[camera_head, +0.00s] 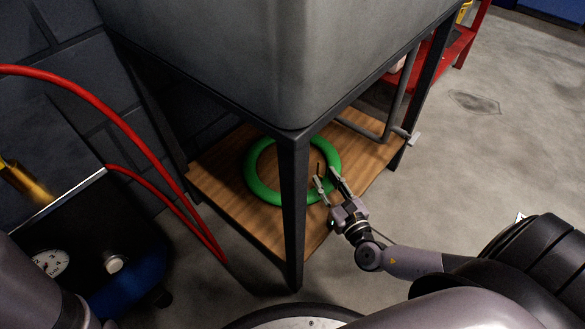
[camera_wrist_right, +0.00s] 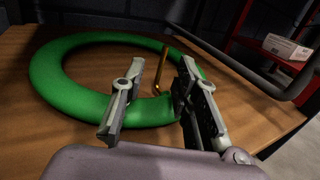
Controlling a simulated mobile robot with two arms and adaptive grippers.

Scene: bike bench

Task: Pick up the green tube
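The green tube (camera_head: 262,188) is a ring lying flat on the low wooden shelf under the grey tank, partly hidden behind the front leg in the head view. It also shows in the right wrist view (camera_wrist_right: 62,85). My right gripper (camera_head: 326,177) is at the ring's right side. In the right wrist view its fingers (camera_wrist_right: 158,112) are spread apart, with the near part of the tube between and just beyond them. I cannot tell whether they touch it. A thin brass valve stem (camera_wrist_right: 163,72) rises from the ring between the fingers. My left gripper is not in view.
The dark metal leg (camera_head: 293,215) stands in front of the shelf (camera_head: 222,168), left of my right gripper. The grey tank (camera_head: 270,60) hangs above. Red hoses (camera_head: 140,140) and a compressor with a gauge (camera_head: 50,262) are at left. Open floor (camera_head: 500,110) lies right.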

